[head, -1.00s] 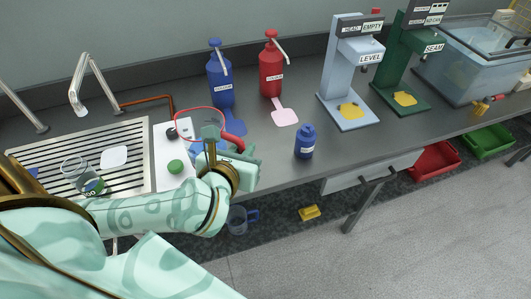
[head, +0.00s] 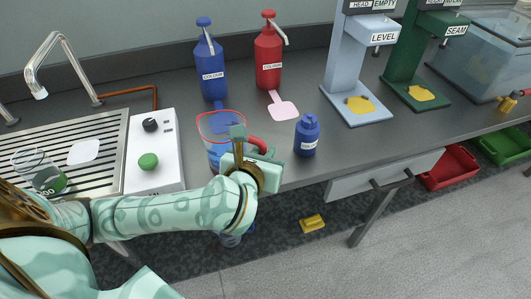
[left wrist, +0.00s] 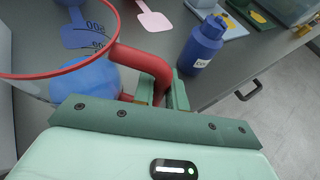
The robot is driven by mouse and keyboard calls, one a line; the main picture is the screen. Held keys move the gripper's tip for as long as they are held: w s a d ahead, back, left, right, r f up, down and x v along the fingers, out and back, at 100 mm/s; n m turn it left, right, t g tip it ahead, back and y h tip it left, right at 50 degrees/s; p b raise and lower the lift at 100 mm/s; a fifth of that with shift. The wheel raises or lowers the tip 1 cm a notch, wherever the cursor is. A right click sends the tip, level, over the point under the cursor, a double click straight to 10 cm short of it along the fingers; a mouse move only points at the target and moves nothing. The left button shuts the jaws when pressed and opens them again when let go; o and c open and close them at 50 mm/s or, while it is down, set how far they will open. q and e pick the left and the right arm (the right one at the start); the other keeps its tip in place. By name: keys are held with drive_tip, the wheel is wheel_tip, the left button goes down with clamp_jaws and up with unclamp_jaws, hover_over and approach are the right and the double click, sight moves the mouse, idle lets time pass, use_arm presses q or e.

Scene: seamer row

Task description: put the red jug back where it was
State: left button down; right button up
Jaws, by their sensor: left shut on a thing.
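The red jug (head: 222,138) is clear, with a red rim, a red handle and measuring marks. Blue shows in its lower part. My left gripper (head: 250,150) is shut on its handle, which shows in the left wrist view (left wrist: 140,62) running between the fingers. The jug is upright or nearly so, near the front of the counter, before the blue pump bottle (head: 209,62). I cannot tell whether its base touches the counter. A blue patch (head: 228,120) lies partly behind it. My right gripper is out of view.
A white box (head: 155,165) with a green knob stands left of the jug. A small blue bottle (head: 307,136) stands close on its right. A red pump bottle (head: 268,52) with a pink patch (head: 284,110) stands behind. The counter's front edge is near.

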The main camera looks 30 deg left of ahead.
use_arm(q)
drive_tip(key=c, duration=1.4)
unclamp_jaws()
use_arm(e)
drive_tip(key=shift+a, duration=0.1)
